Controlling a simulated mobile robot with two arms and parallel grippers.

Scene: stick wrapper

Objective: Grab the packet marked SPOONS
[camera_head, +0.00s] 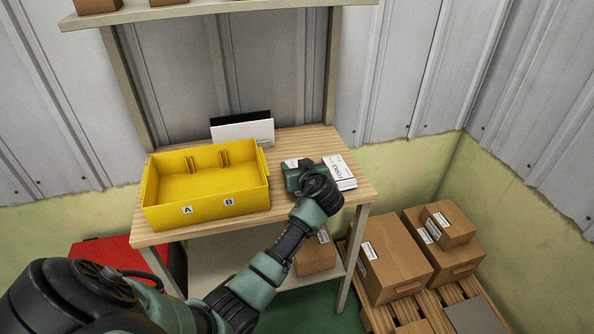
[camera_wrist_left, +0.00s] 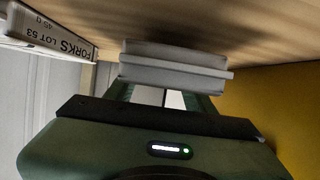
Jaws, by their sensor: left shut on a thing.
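My left gripper (camera_head: 294,171) is over the right part of the wooden table, to the right of the yellow bin. In the left wrist view the gripper (camera_wrist_left: 160,96) is shut on a pale packet (camera_wrist_left: 172,64), seen edge-on close to the wood. A bit of white shows past the gripper in the head view, but most of that packet is hidden. I cannot read its marking. A white packet marked FORKS (camera_head: 339,172) lies just right of the gripper. It also shows in the left wrist view (camera_wrist_left: 50,38), apart from the held packet. My right gripper is not in view.
The yellow bin (camera_head: 206,214), with compartments labelled A and B, stands on the left of the table (camera_head: 309,142) and looks empty. A white panel (camera_head: 243,132) stands behind it. Cardboard boxes (camera_head: 391,262) sit on a pallet at right. A shelf (camera_head: 215,9) hangs above.

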